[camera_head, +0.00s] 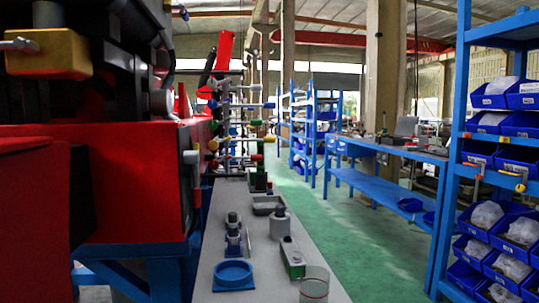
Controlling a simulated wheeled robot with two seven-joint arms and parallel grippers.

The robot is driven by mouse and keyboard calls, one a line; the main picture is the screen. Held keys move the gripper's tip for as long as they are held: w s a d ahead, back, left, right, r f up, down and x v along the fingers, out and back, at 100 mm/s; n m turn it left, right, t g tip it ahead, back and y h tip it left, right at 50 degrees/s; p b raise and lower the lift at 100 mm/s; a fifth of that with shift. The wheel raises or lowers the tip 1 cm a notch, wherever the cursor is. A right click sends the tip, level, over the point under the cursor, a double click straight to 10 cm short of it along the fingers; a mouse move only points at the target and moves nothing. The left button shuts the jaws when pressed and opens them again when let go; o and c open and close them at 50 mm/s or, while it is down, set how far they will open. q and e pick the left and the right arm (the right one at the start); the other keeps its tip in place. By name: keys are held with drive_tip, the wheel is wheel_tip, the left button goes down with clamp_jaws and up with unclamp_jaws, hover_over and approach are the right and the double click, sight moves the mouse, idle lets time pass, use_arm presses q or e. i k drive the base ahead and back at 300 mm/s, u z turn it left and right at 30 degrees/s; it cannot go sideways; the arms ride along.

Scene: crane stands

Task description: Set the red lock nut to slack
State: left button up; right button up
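A rack of thin horizontal rods with small coloured knobs (213,145) stands at the far end of the grey bench, close to the red machine. Yellow, red, green, blue and white ends show there, but they are small and crowded. I cannot tell which of them, if any, is the red lock nut, nor whether it is tight or slack. Neither of my grippers shows in the head view.
The grey bench (262,262) holds a blue ring-shaped dish (233,275), a clear beaker (314,284), a green-and-grey block (292,258) and a grey tray (267,204). A red machine (135,185) fills the left. A blue shelf (456,120) with bins stands right. Green floor (345,235) lies open between.

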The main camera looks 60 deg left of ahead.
sight(253, 157)
drive_tip(key=i, duration=1.1)
drive_tip(key=u, duration=2.85)
